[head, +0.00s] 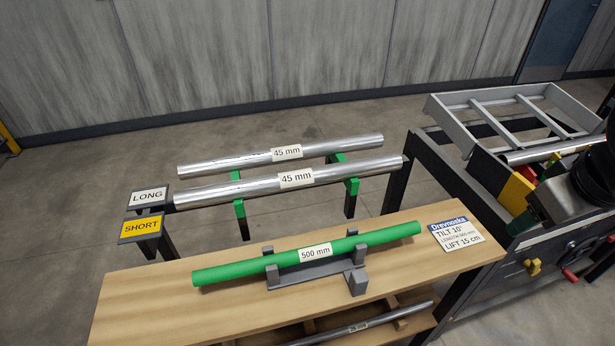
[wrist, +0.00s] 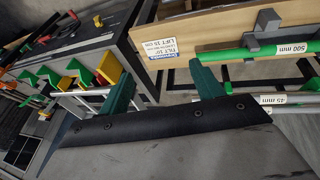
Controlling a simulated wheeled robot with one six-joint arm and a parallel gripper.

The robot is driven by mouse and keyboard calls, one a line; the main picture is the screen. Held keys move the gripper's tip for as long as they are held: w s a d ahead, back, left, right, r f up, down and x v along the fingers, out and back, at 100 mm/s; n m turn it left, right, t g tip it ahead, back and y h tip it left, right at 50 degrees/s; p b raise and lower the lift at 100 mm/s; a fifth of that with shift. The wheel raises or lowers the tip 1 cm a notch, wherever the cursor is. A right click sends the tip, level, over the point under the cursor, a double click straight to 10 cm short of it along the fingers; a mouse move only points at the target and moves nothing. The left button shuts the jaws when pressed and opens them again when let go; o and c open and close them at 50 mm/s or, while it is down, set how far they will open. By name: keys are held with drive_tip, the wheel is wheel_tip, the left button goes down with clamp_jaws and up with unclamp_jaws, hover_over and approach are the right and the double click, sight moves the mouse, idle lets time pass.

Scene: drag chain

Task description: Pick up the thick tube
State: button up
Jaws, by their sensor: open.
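Two long silver tubes labelled 45 mm lie side by side on green-topped supports behind the wooden bench: the rear one (head: 225,161) and the front one (head: 235,190). A green tube (head: 375,238) labelled 500 mm rests in a grey cradle on the bench. A thinner grey tube (head: 385,316) lies on the lower shelf; its label is hard to read. In the wrist view, my gripper (wrist: 163,88) has its two green fingers wide apart with nothing between them. The green tube (wrist: 238,54) and a 45 mm tube (wrist: 305,96) show at the right, apart from the fingers.
The wooden bench (head: 140,300) carries a sign (head: 455,233) reading tilt 10° and lift 15 cm. LONG (head: 148,197) and SHORT (head: 141,227) plates stand left of the tubes. A dark workbench with a grey frame (head: 445,113) stands right. Open floor lies behind the tubes.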

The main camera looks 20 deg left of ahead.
drive_tip(key=w+a+f+n+t+y, duration=0.1)
drive_tip(key=w+a+f+n, duration=0.1)
drive_tip(key=w+a+n, duration=0.15)
drive_tip(key=w+a+f+n+t, duration=0.1)
drive_tip(key=w+a+f+n, duration=0.15)
drive_tip(key=w+a, duration=0.2)
drive_tip(key=n+y, duration=1)
drive_tip(key=n, duration=0.5)
approach(302, 181)
wheel_tip(302, 181, down, 3)
drive_tip(key=w+a, duration=0.1)
drive_tip(key=a, duration=0.1)
drive_tip(key=shift+t, duration=0.3)
drive_tip(key=x, duration=0.2)
drive_tip(key=r+x, duration=0.1)
drive_tip(key=x, duration=0.4)
drive_tip(key=shift+w+a, duration=0.2)
drive_tip(key=shift+a, duration=0.4)
drive_tip(key=shift+r, duration=0.1)
drive_tip(key=c, duration=1.4)
